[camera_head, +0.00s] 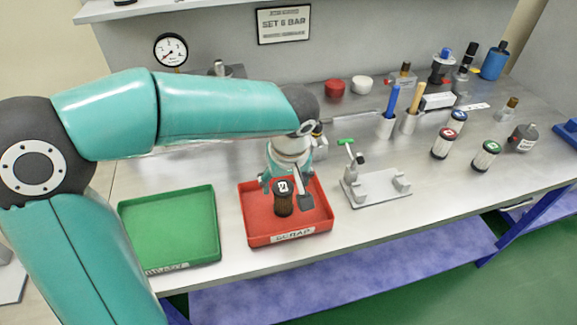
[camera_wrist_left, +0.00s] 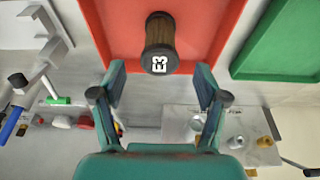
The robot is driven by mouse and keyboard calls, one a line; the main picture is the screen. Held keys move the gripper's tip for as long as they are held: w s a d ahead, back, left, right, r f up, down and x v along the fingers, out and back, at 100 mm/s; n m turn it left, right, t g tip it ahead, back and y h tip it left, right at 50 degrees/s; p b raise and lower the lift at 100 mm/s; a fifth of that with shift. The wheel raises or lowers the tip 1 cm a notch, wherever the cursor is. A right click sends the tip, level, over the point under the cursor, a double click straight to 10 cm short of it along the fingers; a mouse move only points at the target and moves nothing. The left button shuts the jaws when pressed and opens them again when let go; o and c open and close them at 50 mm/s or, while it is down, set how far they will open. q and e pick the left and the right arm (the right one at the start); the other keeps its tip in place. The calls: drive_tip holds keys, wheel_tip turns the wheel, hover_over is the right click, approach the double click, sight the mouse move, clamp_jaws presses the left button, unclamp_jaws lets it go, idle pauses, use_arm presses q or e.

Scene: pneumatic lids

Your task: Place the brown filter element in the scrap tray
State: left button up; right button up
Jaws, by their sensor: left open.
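The brown filter element (camera_head: 283,198) stands in the red scrap tray (camera_head: 251,238), a little left of its middle, with a white mark on its dark top. In the left wrist view the filter element (camera_wrist_left: 159,45) shows against the red tray floor (camera_wrist_left: 109,26). My left gripper (camera_head: 285,186) is over the tray beside the filter. In the left wrist view my left gripper (camera_wrist_left: 162,84) has its fingers spread apart, with a gap between them and the filter. It is open and holds nothing. My right gripper is not in view.
A green tray (camera_head: 170,226) lies left of the scrap tray. A grey fixture (camera_head: 376,190) with a green-handled part stands to the right. Several white canisters with dark ends, such as one (camera_head: 486,156), stand farther right.

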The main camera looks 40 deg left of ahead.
use_arm(q)
drive_tip(key=v, duration=0.7)
idle(0.4)
